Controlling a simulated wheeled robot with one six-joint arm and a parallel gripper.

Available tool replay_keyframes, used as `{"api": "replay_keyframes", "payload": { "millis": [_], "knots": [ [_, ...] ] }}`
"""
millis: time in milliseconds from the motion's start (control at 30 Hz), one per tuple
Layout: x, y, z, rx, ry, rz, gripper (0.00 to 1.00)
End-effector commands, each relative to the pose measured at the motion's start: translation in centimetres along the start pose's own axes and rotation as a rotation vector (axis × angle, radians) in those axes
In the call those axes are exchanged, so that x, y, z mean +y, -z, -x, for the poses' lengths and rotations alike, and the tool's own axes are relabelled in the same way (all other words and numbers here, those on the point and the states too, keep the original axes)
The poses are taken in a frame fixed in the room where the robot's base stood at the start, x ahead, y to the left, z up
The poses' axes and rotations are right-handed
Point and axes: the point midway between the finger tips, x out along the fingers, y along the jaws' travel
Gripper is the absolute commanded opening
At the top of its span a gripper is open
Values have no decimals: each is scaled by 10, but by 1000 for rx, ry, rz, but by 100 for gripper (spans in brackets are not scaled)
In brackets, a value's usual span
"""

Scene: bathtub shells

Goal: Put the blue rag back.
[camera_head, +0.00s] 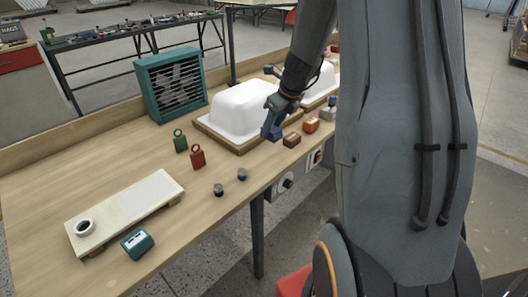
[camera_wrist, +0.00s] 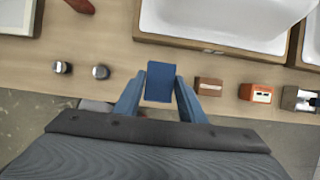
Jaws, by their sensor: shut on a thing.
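My gripper (camera_wrist: 160,92) is shut on the blue rag (camera_wrist: 160,78), a flat blue rectangle held between its two fingers in the wrist view. In the head view the gripper and rag (camera_head: 271,127) hang over the front part of the wooden bench, at the front right corner of the nearer white tub shell (camera_head: 240,108). Whether the rag touches the bench top cannot be told. The rag's lower side is hidden.
A brown block (camera_head: 291,140) and an orange box (camera_head: 311,125) stand right of my gripper. Bench between is clear.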

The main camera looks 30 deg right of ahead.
Motion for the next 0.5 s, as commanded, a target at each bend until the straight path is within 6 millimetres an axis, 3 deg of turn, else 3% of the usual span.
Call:
{"api": "replay_keyframes", "payload": {
  "millis": [333, 500],
  "knots": [
    [3, 18, -47, 2, -4, 3, 12],
    [2, 24, -60, 1, -3, 3, 12]
  ]
}}
